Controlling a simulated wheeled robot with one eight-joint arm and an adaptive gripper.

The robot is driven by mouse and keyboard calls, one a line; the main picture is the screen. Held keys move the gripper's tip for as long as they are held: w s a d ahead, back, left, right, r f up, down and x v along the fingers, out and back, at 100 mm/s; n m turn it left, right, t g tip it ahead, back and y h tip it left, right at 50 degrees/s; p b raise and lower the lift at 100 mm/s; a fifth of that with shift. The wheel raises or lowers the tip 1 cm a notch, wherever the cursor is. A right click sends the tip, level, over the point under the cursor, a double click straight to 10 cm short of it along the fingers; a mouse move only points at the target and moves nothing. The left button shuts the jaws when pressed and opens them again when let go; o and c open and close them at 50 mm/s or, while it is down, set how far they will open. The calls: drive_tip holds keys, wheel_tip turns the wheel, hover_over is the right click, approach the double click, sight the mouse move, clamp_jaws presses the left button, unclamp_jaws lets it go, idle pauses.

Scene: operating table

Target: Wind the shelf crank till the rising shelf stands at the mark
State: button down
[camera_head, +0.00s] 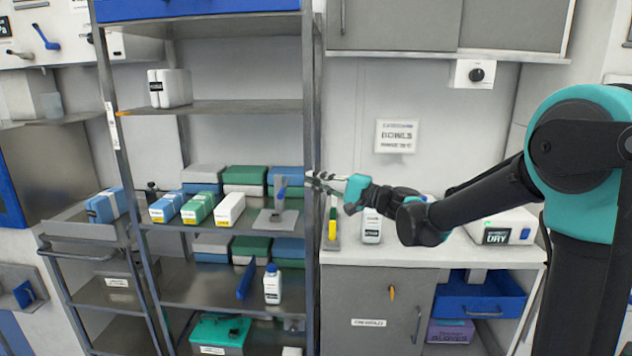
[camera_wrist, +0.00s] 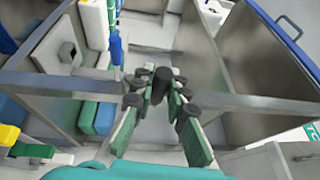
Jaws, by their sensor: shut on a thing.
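My gripper (camera_head: 318,179) is at the right upright of the grey shelf rack, about level with the boxed middle shelf. In the wrist view its fingers (camera_wrist: 160,88) are closed around a dark, round-ended grip, which appears to be the crank handle (camera_wrist: 161,76). The rest of the crank is hidden or too small to tell. The shelf that seems to be the rising one (camera_head: 240,106) carries a white pack and has a small orange tip at its left end. That tip is beside a white marked strip (camera_head: 112,124) on the left upright; its exact mark is unreadable.
Blue, green and white boxes (camera_head: 198,207) fill the shelf below. A white bottle (camera_head: 272,285) stands lower down. Right of the rack, a counter (camera_head: 430,250) holds another bottle (camera_head: 372,228) and a white device (camera_head: 500,228). Wall cabinets (camera_head: 395,25) hang above.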

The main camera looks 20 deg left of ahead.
drive_tip(key=shift+a+r+h, duration=0.15)
drive_tip(key=shift+h, duration=0.35)
drive_tip(key=a+n+h, duration=0.1)
drive_tip(key=h, duration=0.3)
drive_tip(key=a+r+n+h, duration=0.1)
drive_tip(key=h, duration=0.2)
drive_tip(key=shift+s+a+n, duration=0.3)
drive_tip(key=shift+s+a, duration=0.05)
drive_tip(key=shift+s, duration=0.05)
drive_tip(key=shift+s+a+f+n+t+h, duration=0.15)
drive_tip(key=shift+a+f+n+h, duration=0.2)
drive_tip(key=shift+h, duration=0.75)
drive_tip(key=shift+s+a+f+n+t+h, duration=0.15)
drive_tip(key=shift+a+h, duration=0.3)
drive_tip(key=shift+h, duration=0.65)
drive_tip(key=shift+a+f+n+t+h, duration=0.1)
drive_tip(key=shift+a+n+h, duration=0.25)
drive_tip(key=shift+h, duration=0.75)
drive_tip(key=c, duration=1.5)
unclamp_jaws()
